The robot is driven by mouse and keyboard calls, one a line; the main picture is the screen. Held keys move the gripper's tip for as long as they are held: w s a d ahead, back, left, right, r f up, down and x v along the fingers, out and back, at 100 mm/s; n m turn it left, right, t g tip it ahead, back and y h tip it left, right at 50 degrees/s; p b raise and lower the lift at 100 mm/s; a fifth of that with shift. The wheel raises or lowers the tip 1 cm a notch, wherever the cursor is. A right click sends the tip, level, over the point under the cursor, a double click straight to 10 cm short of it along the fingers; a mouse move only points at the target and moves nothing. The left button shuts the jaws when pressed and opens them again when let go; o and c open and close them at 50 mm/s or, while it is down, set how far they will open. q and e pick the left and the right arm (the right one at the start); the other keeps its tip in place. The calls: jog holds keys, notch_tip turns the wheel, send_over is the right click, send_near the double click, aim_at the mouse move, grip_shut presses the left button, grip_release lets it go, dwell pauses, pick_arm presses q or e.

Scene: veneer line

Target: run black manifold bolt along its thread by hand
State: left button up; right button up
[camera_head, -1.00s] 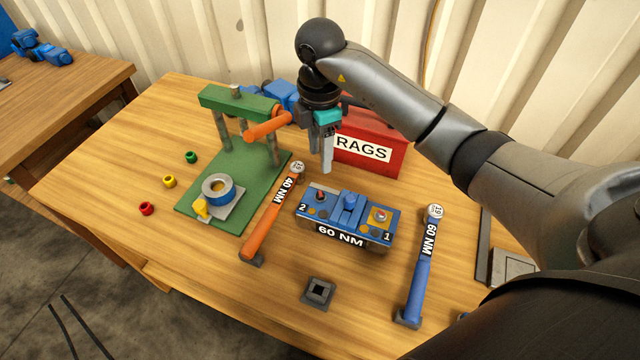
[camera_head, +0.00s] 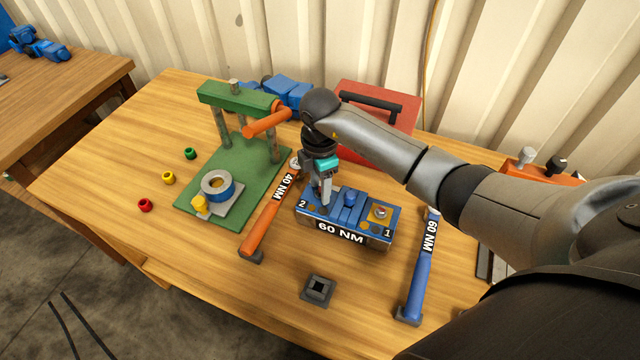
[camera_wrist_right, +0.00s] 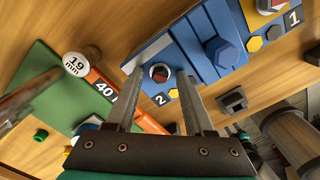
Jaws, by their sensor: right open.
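The blue manifold block (camera_head: 349,218), marked 60 NM, sits on the bench with positions 2 and 1. My right gripper (camera_head: 324,207) is open and points down over position 2. In the right wrist view its two fingertips (camera_wrist_right: 159,78) lie on either side of the bolt; I cannot tell whether they touch it. A bolt (camera_head: 381,211) sits on the yellow square at position 1. My left gripper is not in view.
An orange 40 NM wrench (camera_head: 267,222) lies left of the block, a blue 60 NM wrench (camera_head: 419,275) right. A green press (camera_head: 240,170) stands left, a red box (camera_head: 372,120) behind. A dark square socket (camera_head: 317,290) lies in front. Small coloured rings lie far left.

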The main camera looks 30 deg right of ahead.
grip_shut()
dwell(0.3)
jog(key=shift+n, duration=0.3)
